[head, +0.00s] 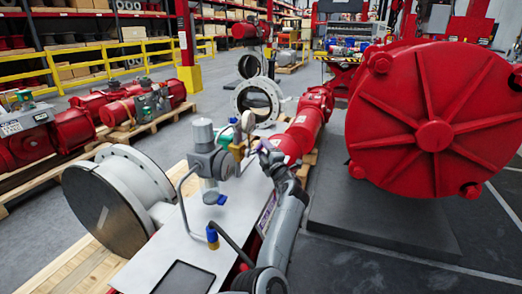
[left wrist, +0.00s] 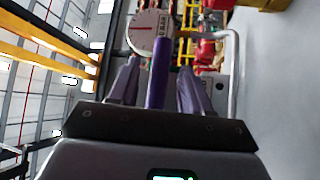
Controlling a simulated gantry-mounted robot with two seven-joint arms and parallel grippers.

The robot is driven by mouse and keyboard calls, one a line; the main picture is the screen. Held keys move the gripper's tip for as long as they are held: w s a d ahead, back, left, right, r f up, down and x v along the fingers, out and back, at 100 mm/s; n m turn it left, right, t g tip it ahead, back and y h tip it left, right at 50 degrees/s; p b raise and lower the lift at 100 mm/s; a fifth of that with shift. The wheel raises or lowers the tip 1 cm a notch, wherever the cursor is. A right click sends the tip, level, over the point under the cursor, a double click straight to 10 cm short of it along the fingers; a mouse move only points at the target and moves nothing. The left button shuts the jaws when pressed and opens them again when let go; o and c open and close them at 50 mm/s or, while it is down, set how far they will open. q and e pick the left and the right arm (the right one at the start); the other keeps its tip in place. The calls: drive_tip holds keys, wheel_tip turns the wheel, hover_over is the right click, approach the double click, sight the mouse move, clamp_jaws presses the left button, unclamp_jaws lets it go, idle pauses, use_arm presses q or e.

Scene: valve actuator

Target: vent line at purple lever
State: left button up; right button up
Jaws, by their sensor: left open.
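In the left wrist view the purple lever (left wrist: 158,76) stands as an upright bar between the two spread fingers of my left gripper (left wrist: 156,68). A gap shows on either side of it, and I cannot tell how deep it sits between them. A round white pressure gauge (left wrist: 149,32) with a red needle is just beyond the lever. In the head view my left gripper (head: 264,150) is at the right side of the grey valve assembly (head: 208,160) on the metal plate. The lever is hard to make out there. My right gripper is not in view.
The bare metal plate (head: 165,255) carries the valve assembly and a bent tube (head: 187,180). A large red actuator cylinder (head: 435,130) stands close on the right. A grey flanged valve (head: 110,205) lies on the left. Other red actuators (head: 45,140) rest on pallets behind.

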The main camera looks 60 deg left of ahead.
sight(262, 147)
use_arm(q)
drive_tip(key=shift+b+x, duration=0.5)
drive_tip(key=shift+x, duration=1.1)
clamp_jaws()
drive_tip(key=shift+s, duration=0.1)
